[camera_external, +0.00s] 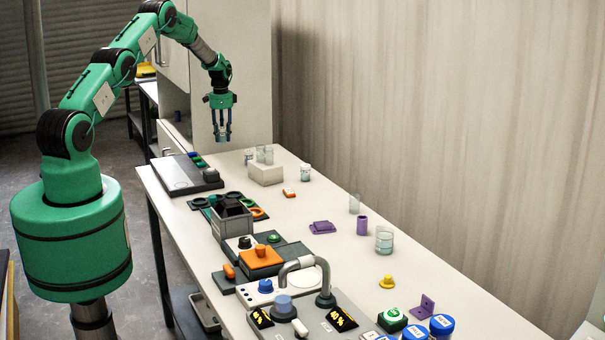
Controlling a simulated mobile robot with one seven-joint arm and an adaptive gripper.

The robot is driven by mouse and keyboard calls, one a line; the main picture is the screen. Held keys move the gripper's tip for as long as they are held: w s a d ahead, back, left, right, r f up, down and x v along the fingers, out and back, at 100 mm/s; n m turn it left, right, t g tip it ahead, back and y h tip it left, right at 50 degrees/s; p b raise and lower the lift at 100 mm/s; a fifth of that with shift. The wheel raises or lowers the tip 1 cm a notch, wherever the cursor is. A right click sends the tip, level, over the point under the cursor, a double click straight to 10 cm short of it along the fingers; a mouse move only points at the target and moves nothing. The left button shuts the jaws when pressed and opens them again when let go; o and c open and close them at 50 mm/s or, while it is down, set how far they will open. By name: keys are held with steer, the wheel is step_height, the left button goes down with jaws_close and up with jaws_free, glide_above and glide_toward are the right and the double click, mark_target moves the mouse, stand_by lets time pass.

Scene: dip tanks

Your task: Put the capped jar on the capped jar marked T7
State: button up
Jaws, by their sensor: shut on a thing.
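My gripper (222,134) is raised over the far end of the bench, pointing down. Its fingers are shut on a small pale thing that looks like the capped jar, too small here to make out well. One small capped jar (305,173) stands upright on the bench, right of the pale block. Blue-capped jars (442,325) stand at the near right edge, cut off by the frame. I cannot read T7 on any jar.
A pale block (266,174) holds clear glass vessels. A beaker (384,240), a purple cylinder (362,225) and a yellow knob-like piece (387,282) stand along the right side.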

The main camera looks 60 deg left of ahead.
steer(key=s+d+r+m+p, duration=0.1)
steer(key=d+m, duration=0.4)
steer(key=d, duration=0.9)
steer(key=shift+s+r+m+p, duration=0.15)
steer(key=shift+s+m+p, duration=0.15)
steer(key=shift+s+p, duration=0.55)
steer(key=shift+a, duration=0.1)
steer(key=p, duration=0.2)
glide_above(249, 151)
steer(key=shift+s+f, duration=0.25)
steer(key=shift+f, duration=0.45)
steer(key=shift+w+a, duration=0.1)
steer(key=shift+w+a, duration=0.1)
steer(key=shift+w, duration=0.05)
steer(key=shift+f+p, duration=0.35)
steer(key=shift+f, duration=1.45)
steer(key=shift+f, duration=0.1)
steer(key=o, duration=1.2)
steer(key=shift+c, duration=0.2)
